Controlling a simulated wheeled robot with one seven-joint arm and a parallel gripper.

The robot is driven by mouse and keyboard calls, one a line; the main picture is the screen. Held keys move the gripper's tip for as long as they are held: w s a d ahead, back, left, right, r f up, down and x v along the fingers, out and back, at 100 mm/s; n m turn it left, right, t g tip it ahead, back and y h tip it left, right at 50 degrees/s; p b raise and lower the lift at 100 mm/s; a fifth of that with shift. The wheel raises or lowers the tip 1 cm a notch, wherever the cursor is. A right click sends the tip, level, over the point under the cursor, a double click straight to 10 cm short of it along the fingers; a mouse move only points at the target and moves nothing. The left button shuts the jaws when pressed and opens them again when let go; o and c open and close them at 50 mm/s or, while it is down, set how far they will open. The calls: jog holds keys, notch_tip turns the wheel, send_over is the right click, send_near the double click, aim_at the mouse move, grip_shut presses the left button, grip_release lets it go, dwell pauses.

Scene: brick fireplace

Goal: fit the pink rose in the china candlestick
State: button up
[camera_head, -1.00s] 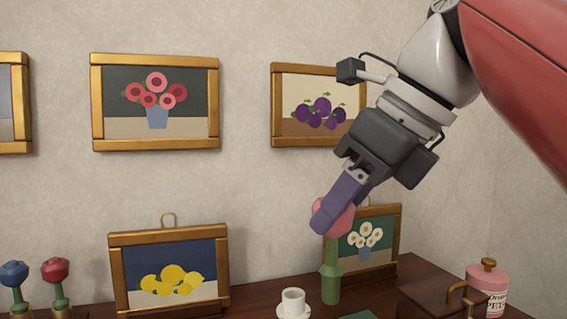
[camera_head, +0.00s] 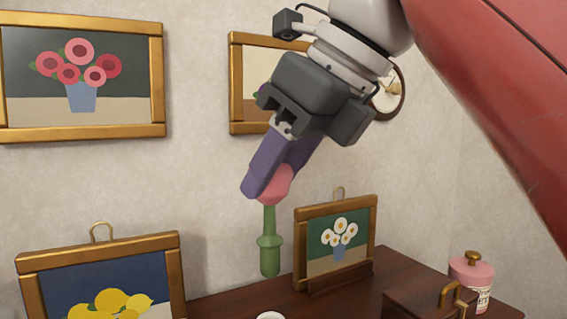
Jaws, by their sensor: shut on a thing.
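My gripper (camera_head: 272,180) has purple fingers and is shut on the pink rose (camera_head: 275,188), pointing down and to the left. The fingers clasp the pink bloom and hide part of it. The rose's green stem (camera_head: 269,247) hangs upright below, with a wider collar partway down, and its lower end is free in the air. A white round rim (camera_head: 270,315), seemingly the china candlestick, just shows at the bottom edge, below the stem in the picture. The rest of it is cut off, and how far apart they are in depth is hard to tell.
A daisy picture (camera_head: 337,240) stands on the dark wooden top (camera_head: 235,301), right of the stem. A lemon picture (camera_head: 98,262) stands at left. A brown box (camera_head: 425,304) and a pink jar (camera_head: 471,272) are at right. More framed pictures hang on the wall.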

jog(key=shift+f+b, duration=1.7)
jog(key=shift+f, duration=0.85)
jog(key=shift+p, duration=0.9)
jog(key=shift+f+b, duration=1.15)
jog(key=shift+f, duration=0.65)
jog(key=o, duration=0.9)
jog(key=shift+r, duration=0.1)
jog(key=p, duration=0.3)
send_near(278, 248)
jog(key=f, duration=0.2)
jog(key=shift+w+a+r, duration=0.2)
jog(key=shift+a, duration=0.3)
